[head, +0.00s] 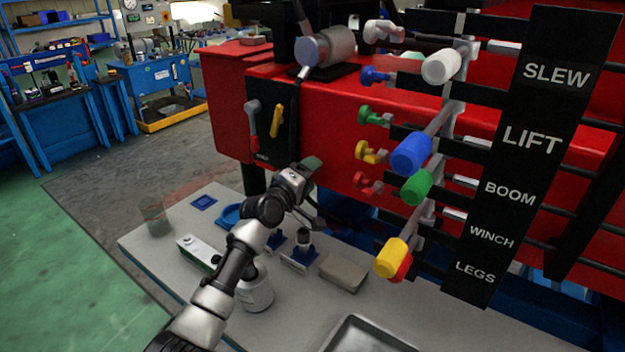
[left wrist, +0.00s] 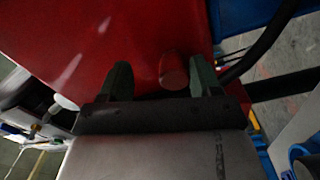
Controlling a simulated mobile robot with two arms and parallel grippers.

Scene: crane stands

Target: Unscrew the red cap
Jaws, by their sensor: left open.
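A short red cylinder, which looks like the red cap (left wrist: 173,72), stands out from a red surface in the left wrist view. My left gripper (left wrist: 162,76) is open, with one dark green finger on each side of the cap. The cap is closer to the right finger; I cannot tell whether they touch. In the head view my left gripper (head: 311,166) reaches the lower front of the red crane body (head: 330,125), and the cap is not visible there. My right gripper is not in view.
Levers with coloured knobs, such as a blue knob (head: 411,154), stand right of my left gripper before a black label board (head: 530,140). A grey table (head: 290,325) below holds a white jar (head: 256,292), a grey block (head: 343,274) and a tray (head: 368,336).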

